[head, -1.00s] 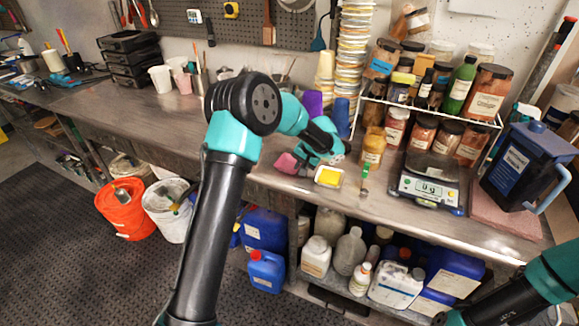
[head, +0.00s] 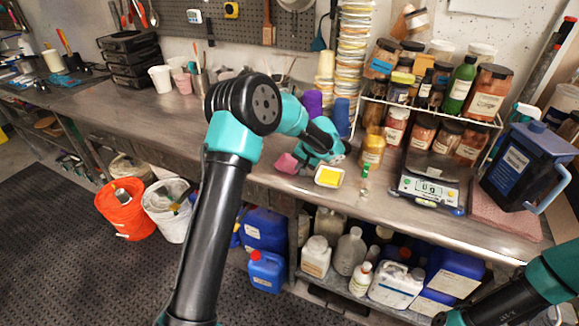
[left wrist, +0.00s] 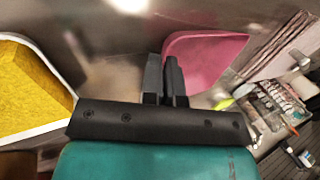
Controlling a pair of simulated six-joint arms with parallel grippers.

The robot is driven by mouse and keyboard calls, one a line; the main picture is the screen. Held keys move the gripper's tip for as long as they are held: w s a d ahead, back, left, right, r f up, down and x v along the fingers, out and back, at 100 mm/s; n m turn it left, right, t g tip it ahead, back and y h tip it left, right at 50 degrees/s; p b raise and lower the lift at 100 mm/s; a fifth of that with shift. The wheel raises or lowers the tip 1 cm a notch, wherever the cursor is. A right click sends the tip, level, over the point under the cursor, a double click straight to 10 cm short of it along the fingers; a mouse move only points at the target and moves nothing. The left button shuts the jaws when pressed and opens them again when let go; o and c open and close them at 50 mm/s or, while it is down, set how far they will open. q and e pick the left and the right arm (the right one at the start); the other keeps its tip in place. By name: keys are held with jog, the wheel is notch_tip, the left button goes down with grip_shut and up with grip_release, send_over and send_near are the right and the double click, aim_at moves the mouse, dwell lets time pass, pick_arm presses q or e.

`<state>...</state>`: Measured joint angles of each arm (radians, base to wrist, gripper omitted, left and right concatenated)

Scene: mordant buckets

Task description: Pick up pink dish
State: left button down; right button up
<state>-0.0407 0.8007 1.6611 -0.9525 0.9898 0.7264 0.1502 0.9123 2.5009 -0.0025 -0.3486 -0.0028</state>
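The pink dish (head: 286,163) sits on the steel bench near its front edge, left of the yellow-filled dish. It also shows in the left wrist view (left wrist: 208,60), with its left edge at the fingertips. My left gripper (left wrist: 164,70) has its two fingers close together there, and the dish's edge appears pinched between them. In the head view the left gripper (head: 308,160) is partly hidden behind its own wrist. The white dish of yellow powder (head: 329,176) is to the right of the gripper; it also shows in the left wrist view (left wrist: 30,85). My right gripper is out of frame.
A small green-labelled vial (head: 364,178) and an orange jar (head: 373,148) stand right of the yellow dish. A scale (head: 430,187) and a jar rack are further right. Purple (head: 313,103) and blue (head: 340,116) cups stand behind. The bench to the left is mostly clear.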

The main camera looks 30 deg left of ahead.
pick_arm(q)
jog(key=shift+r, duration=0.4)
jog(key=shift+s+d+r, duration=0.1)
jog(key=shift+s+r, duration=0.05)
jog(key=shift+r, duration=0.6)
jog(key=shift+s+d+r, duration=0.1)
jog(key=shift+s+r, duration=0.05)
jog(key=shift+r, duration=0.6)
jog(key=s+d, duration=0.3)
jog(key=s, duration=0.4)
jog(key=s+d+r, duration=0.1)
jog(key=s+d, duration=0.2)
jog(key=s, duration=0.4)
jog(key=shift+r, duration=0.2)
jog(key=shift+d, duration=0.1)
